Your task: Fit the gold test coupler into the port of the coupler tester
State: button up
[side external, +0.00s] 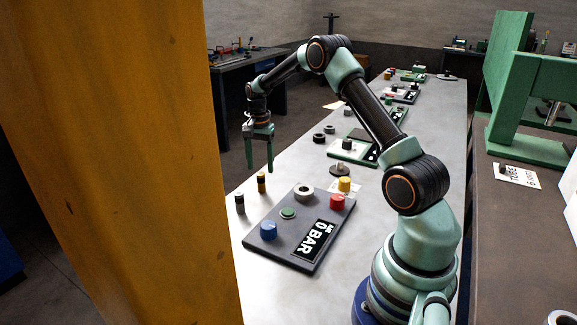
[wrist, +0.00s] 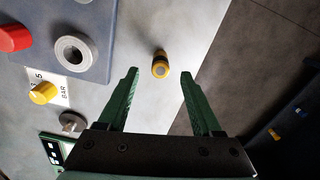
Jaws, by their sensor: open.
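The gold test coupler (side external: 261,183) stands upright on the bench near its left edge, a small gold and dark cylinder. The coupler tester (side external: 279,242) is a dark panel with a "0 BAR" display. Its port (side external: 304,192) is a light ring with a dark hole, also seen in the wrist view (wrist: 73,53); the hole looks empty.
A dark cylinder (side external: 239,203) stands left of the coupler. An orange post (side external: 110,160) blocks the left.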

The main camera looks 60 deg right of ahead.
aim_at(261, 174)
notch_tip(261, 174, down, 5)
jog(key=shift+r, duration=0.1)
grip_shut()
